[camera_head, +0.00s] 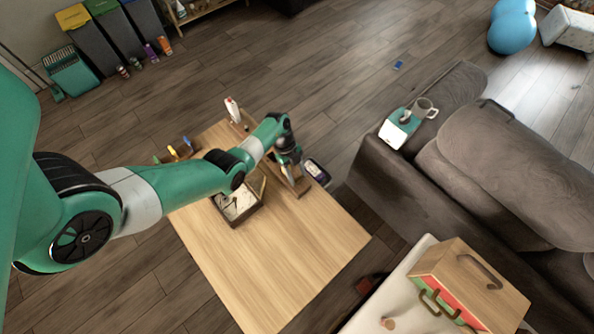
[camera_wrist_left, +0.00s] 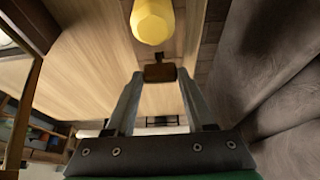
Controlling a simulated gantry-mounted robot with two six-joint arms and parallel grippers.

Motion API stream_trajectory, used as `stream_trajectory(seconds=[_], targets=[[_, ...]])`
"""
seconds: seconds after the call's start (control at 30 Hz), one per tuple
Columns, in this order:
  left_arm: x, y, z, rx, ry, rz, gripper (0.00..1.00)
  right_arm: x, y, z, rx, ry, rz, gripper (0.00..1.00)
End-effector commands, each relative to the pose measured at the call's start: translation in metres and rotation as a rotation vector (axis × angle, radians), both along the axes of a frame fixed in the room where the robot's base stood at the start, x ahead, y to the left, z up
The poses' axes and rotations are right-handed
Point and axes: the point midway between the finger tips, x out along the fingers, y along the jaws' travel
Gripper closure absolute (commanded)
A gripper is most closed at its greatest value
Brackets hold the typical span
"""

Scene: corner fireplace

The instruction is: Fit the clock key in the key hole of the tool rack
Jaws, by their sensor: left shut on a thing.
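My left gripper (camera_head: 291,163) is above the far right part of the wooden table. In the left wrist view, my left gripper (camera_wrist_left: 160,82) is shut on a small brown block with a dark stub, which looks like the clock key (camera_wrist_left: 160,73). The stub points away from the fingers, towards a thick yellow handle (camera_wrist_left: 152,22). A wooden strip, apparently the tool rack (camera_head: 298,184), runs along the table's far right edge, partly hidden by the gripper. It seems to show beside the yellow handle in the left wrist view (camera_wrist_left: 195,35). I cannot make out the key hole. My right gripper is not in view.
A dark-rimmed tray (camera_head: 238,219) stands on the table (camera_head: 280,265), left of the gripper. Coloured handles (camera_head: 173,152) line the table's left edge. A dark labelled container (camera_head: 317,172) is beside the rack. A grey sofa (camera_head: 460,160) stands right. The table's near part is clear.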

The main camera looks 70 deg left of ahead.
Motion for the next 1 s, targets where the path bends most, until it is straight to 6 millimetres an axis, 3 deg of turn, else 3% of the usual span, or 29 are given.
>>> stream_trajectory(seconds=[1.0], targets=[[0.000,0.000,-0.016,0.000,0.000,0.000,0.91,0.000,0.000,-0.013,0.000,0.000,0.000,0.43]])
